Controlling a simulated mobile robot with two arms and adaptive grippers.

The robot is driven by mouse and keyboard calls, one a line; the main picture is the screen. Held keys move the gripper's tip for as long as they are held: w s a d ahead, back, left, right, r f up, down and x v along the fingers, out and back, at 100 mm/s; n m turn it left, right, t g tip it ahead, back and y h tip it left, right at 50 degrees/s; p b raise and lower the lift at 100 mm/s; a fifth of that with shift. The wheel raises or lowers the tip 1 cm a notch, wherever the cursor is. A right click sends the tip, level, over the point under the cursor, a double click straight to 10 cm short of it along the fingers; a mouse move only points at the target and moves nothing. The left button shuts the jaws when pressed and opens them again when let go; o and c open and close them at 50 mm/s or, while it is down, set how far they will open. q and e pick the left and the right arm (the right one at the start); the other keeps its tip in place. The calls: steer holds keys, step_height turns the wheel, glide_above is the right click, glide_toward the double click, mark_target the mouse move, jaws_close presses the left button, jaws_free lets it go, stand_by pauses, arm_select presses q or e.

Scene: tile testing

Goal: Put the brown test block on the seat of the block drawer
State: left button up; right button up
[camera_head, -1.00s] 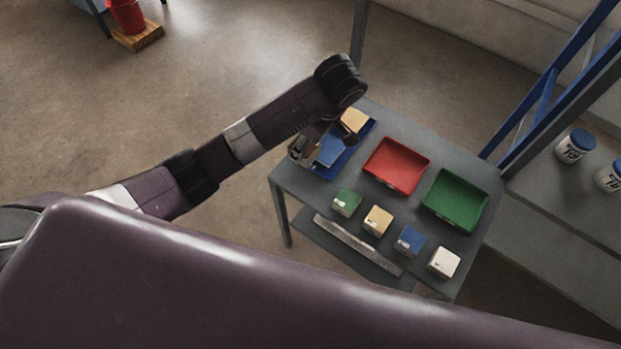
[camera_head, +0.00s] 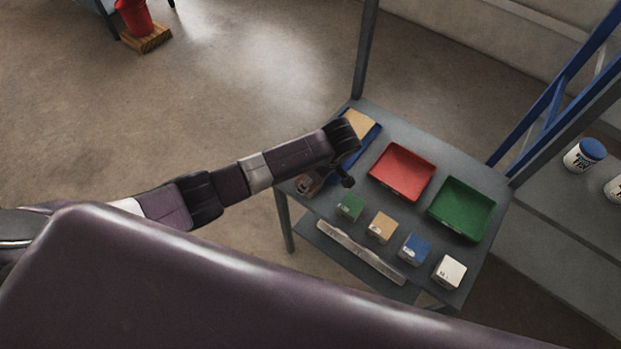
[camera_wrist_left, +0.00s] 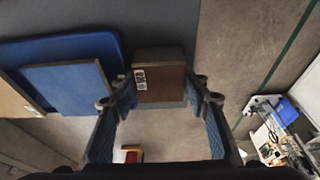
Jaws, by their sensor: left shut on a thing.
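The brown test block (camera_wrist_left: 160,78) shows in the left wrist view between the fingers of my left gripper (camera_wrist_left: 162,92), which is shut on it. A code label is on its face. In the head view my left gripper (camera_head: 310,184) is at the left edge of the grey table (camera_head: 405,140), and the wrist covers part of it. In the head view a pale metal strip (camera_head: 360,252) runs below the table's front edge. I cannot tell whether it belongs to the block drawer, and no empty seat can be made out. My right gripper is not in view.
Green (camera_head: 351,206), tan (camera_head: 381,227), blue (camera_head: 414,248) and white (camera_head: 449,271) blocks stand in a row near the front. Behind are a red tray (camera_head: 402,172), a green tray (camera_head: 461,209) and a blue tray (camera_wrist_left: 75,48) holding tiles. A blue-framed rack (camera_head: 545,115) stands right.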

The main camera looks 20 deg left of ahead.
arm_select(q)
steer(key=shift+r, duration=0.1)
steer(key=o, duration=1.1)
steer(key=shift+f, duration=0.2)
steer(key=o, duration=0.4)
steer(key=shift+r, duration=0.1)
steer(key=shift+d+r, duration=0.1)
steer(key=shift+r, duration=0.15)
steer(key=v, duration=1.1)
steer(key=shift+r+b, duration=0.3)
steer(key=shift+r, duration=0.05)
